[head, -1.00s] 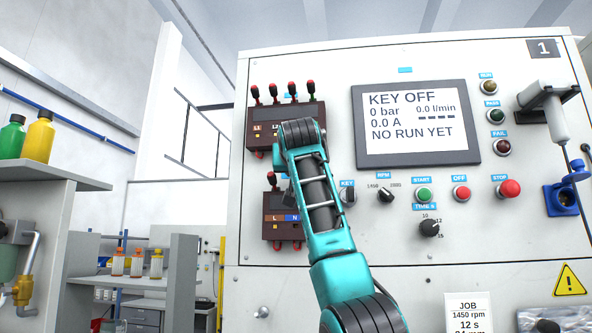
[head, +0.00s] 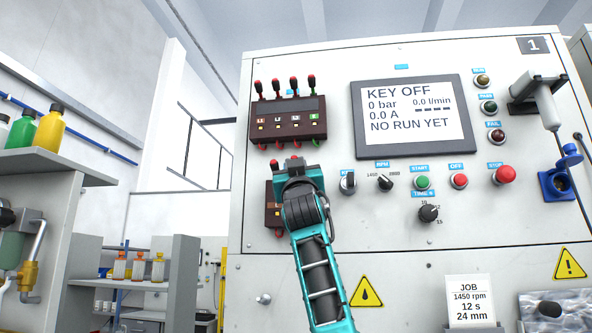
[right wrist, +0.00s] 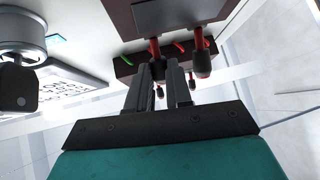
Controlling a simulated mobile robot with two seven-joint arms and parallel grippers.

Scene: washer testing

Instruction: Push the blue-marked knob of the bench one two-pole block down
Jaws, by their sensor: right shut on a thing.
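The two-pole block (head: 271,217) is the dark brown box low on the left of the bench one panel, partly hidden behind my right arm. Its left knob (head: 273,166) stands up beside my gripper. My right gripper (head: 297,168) is at the right-hand knob, on the blue-marked side, and hides most of it in the head view. In the right wrist view the fingers (right wrist: 161,85) are shut around that red-stemmed knob (right wrist: 154,47). The other knob (right wrist: 201,62) stands free beside the fingers. The blue mark is hidden. My left gripper is not in view.
The four-pole block (head: 287,129) with several raised knobs is just above. The key switch (head: 348,183) is close to the right of my gripper, below the screen (head: 412,115). Bottles (head: 49,130) stand on a shelf at far left.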

